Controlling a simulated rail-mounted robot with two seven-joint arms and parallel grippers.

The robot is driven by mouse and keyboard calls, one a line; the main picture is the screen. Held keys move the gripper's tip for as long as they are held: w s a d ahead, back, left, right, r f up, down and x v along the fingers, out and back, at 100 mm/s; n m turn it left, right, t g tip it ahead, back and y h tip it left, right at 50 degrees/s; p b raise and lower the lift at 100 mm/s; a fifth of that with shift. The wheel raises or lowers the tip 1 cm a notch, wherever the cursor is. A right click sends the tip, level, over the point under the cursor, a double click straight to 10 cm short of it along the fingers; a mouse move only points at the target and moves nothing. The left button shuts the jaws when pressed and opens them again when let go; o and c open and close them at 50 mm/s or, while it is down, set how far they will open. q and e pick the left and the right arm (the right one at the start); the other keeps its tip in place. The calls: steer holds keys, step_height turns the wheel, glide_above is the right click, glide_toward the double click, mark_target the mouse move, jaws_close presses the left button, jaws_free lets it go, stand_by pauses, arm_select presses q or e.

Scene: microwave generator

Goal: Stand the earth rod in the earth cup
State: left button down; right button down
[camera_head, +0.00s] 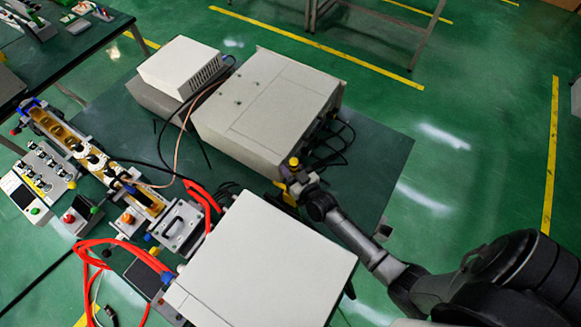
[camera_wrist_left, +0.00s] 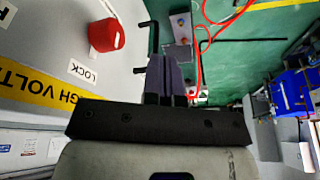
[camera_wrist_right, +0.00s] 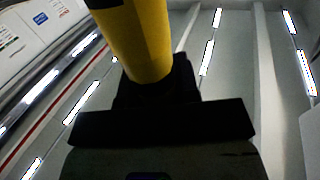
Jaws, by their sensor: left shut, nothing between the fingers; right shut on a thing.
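My right gripper (camera_head: 296,183) is shut on the earth rod (camera_head: 294,162), a yellow rod with a dark band. It holds the rod beside the corner of the large grey cabinet. In the right wrist view the rod (camera_wrist_right: 136,40) fills the upper middle, and the fingers (camera_wrist_right: 155,88) are mostly hidden behind it. My left gripper (camera_wrist_left: 167,75) shows only in its own wrist view, shut and empty, beside a grey panel (camera_wrist_left: 45,50) with a red knob (camera_wrist_left: 106,35). I cannot make out the earth cup for certain in any view.
The grey cabinet (camera_head: 268,105) and a white-topped box (camera_head: 260,262) stand on the green table (camera_head: 372,165), which is bare on its right side. Black cables (camera_head: 335,145) hang behind the rod. Red cables (camera_head: 95,243), a control box (camera_head: 38,182) and a waveguide assembly (camera_head: 70,140) lie left.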

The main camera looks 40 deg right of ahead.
steer(key=c, duration=0.8)
jaws_free()
steer(key=shift+s+a+p, duration=0.2)
steer(key=shift+s+p, duration=0.5)
steer(key=shift+s, duration=1.3)
steer(key=shift+s+a+p, duration=0.15)
steer(key=shift+s+p, duration=0.5)
steer(key=shift+s, duration=1.35)
steer(key=shift+s+a+p, duration=0.2)
steer(key=shift+s+p, duration=0.5)
steer(key=shift+s, duration=1.3)
steer(key=shift+d, duration=0.15)
